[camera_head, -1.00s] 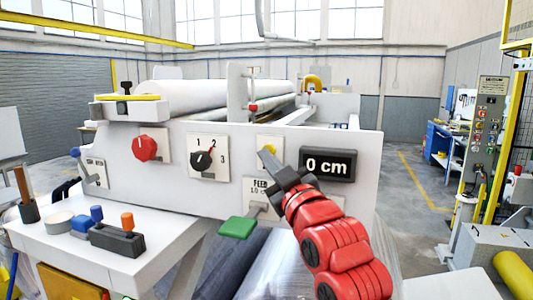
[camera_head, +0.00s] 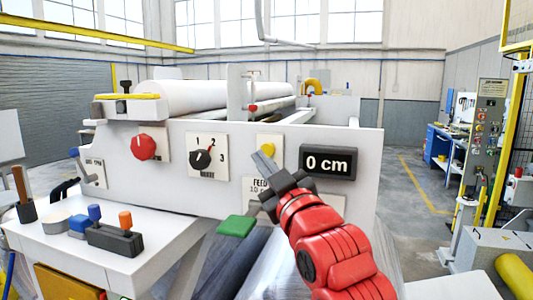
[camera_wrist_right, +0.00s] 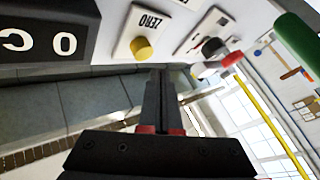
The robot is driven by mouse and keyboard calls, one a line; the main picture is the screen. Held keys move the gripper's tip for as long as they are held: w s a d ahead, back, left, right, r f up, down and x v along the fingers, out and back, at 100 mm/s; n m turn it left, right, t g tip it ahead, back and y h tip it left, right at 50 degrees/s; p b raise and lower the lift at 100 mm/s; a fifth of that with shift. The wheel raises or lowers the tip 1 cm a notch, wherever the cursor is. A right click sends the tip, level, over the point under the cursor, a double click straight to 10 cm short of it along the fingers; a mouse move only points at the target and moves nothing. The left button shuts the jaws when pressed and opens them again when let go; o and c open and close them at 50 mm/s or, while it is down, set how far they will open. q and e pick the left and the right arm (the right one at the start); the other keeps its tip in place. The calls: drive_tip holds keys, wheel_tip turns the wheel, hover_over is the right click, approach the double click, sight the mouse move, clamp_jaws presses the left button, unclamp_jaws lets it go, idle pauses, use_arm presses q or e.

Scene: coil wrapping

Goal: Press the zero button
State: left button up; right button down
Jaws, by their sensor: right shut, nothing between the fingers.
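The zero button is a yellow round knob (camera_wrist_right: 143,48) on a white plate marked ZERO in the right wrist view. In the head view the yellow button (camera_head: 267,147) sits on the white panel, left of the black display (camera_head: 327,162) reading 0 cm. My right gripper (camera_head: 262,157) is shut and empty, its tips just below and left of the button in the head view. In the right wrist view the shut fingers (camera_wrist_right: 160,72) end close to the button, with a small gap in the picture. Contact cannot be told. My left gripper is not in view.
A green-handled feed lever (camera_head: 237,226) sticks out below the panel's middle. A black selector dial (camera_head: 201,159) and a red knob (camera_head: 144,147) are on the panel to the left. A side table (camera_head: 150,262) holds small tools at lower left.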

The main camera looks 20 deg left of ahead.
drive_tip(key=s+b, duration=0.1)
drive_tip(key=s, duration=0.3)
drive_tip(key=shift+a, duration=0.1)
drive_tip(key=shift+f, duration=0.1)
idle(0.5)
